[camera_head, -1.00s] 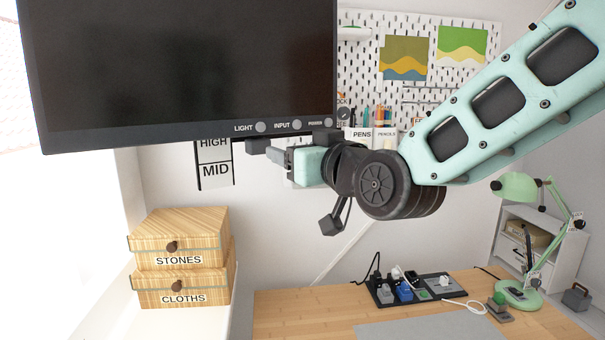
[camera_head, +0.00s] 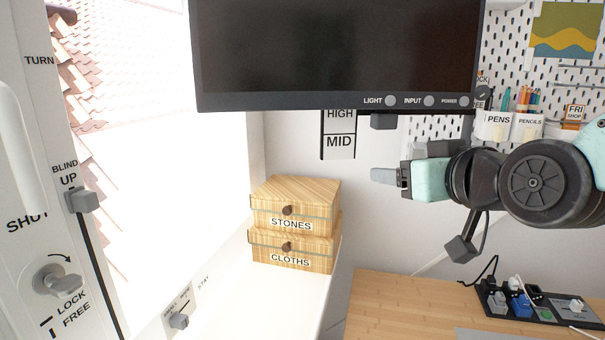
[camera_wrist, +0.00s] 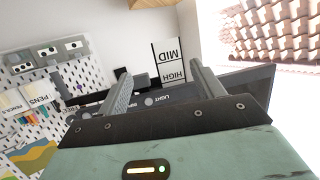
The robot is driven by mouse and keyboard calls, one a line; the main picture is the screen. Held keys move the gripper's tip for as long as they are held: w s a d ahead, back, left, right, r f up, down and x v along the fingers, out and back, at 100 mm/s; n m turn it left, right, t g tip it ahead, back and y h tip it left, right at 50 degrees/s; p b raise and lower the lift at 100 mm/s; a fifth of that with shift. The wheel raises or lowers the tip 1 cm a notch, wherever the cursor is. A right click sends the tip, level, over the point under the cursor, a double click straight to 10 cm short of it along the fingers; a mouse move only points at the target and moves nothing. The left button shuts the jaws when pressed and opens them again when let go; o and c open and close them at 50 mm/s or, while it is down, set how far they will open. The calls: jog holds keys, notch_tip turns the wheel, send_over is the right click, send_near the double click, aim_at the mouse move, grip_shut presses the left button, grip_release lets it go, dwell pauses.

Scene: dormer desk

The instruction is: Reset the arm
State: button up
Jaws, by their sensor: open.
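My gripper (camera_head: 384,175) is at the right of the head view, pointing left, below the lower edge of the monitor (camera_head: 335,50). My mint-green arm comes in from the right edge. In the wrist view my gripper (camera_wrist: 158,82) has its two fingers apart with nothing between them. Beyond the fingers the monitor's lower bezel (camera_wrist: 185,92) and the HIGH/MID label strip (camera_wrist: 169,62) show. The gripper appears clear of the wall and the boxes in the head view.
Wooden boxes marked STONES (camera_head: 290,222) and CLOTHS (camera_head: 290,263) are stacked on the white sill at centre. A window frame with a lock knob (camera_head: 55,280) is at left. A pegboard (camera_head: 505,65) is at right. A power strip (camera_head: 530,303) lies on the wooden desk (camera_head: 400,300).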

jog(key=s+a+f+n+g, duration=0.25)
jog(key=s+f+g, duration=0.2)
jog(key=f, duration=0.25)
jog(key=s+a+f+n+g, duration=0.1)
jog(key=s+a+f+g, duration=0.3)
jog(key=s+f, duration=0.2)
jog(key=s+d+f+g+h, duration=0.1)
jog(key=s+f+g, duration=0.1)
jog(key=s, duration=0.4)
jog(key=s+d+f+n+g+h, duration=0.1)
jog(key=s+f+g+h, duration=0.1)
jog(key=s+f+g, duration=0.1)
jog(key=s+g, duration=0.1)
jog(key=s, duration=0.1)
jog(key=shift+s+d+f, duration=0.35)
jog(key=shift+s, duration=0.05)
jog(key=shift+c, duration=0.4)
dwell(1.1)
